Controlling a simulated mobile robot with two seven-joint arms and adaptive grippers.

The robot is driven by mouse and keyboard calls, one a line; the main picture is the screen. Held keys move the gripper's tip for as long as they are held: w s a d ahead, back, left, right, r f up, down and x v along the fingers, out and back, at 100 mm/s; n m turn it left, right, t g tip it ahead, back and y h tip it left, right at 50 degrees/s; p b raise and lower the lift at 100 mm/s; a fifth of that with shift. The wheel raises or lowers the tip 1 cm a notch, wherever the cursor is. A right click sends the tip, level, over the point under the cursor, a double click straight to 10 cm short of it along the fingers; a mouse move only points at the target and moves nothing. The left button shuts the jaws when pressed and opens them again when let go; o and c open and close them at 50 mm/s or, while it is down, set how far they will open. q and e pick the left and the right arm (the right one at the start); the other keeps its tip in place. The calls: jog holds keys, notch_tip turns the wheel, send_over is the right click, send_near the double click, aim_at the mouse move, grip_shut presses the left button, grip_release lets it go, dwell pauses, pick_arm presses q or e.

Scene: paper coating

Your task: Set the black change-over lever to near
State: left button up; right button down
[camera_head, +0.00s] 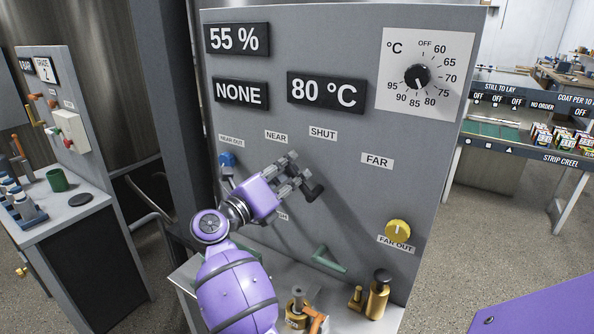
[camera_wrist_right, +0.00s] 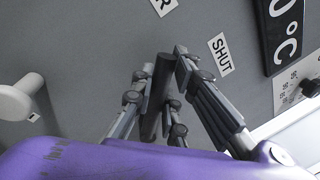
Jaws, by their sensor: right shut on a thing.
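The black change-over lever (camera_wrist_right: 157,92) stands out from the grey panel between the fingers of my right gripper (camera_wrist_right: 158,90). In the head view the right gripper (camera_head: 290,175) is shut on it, below the NEAR label (camera_head: 276,136) and SHUT label (camera_head: 323,133). A dark part of the lever (camera_head: 314,190) shows beside the fingertips; the rest is hidden by them. In the wrist view the lever's upper end lies between the partly cut-off label ending in R (camera_wrist_right: 163,5) and the SHUT label (camera_wrist_right: 220,54). The FAR label (camera_head: 377,161) is further right. My left gripper is not in view.
A blue knob (camera_head: 227,160) is left of the gripper, under NEAR OUT. A yellow knob (camera_head: 398,231) is at the lower right, by FAR OUT. A green handle (camera_head: 328,259) and brass fittings (camera_head: 377,295) are below. The panel around FAR is clear.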

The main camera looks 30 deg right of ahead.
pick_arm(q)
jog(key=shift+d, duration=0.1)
pick_arm(e)
jog(key=shift+w+a+f, duration=0.1)
jog(key=shift+f, duration=0.1)
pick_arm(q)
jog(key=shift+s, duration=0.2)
pick_arm(e)
jog(key=shift+n, duration=0.3)
jog(key=c, duration=1.8)
grip_release()
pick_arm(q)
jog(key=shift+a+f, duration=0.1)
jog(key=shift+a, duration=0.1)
pick_arm(e)
jog(key=shift+o, duration=0.4)
jog(key=v, duration=1.2)
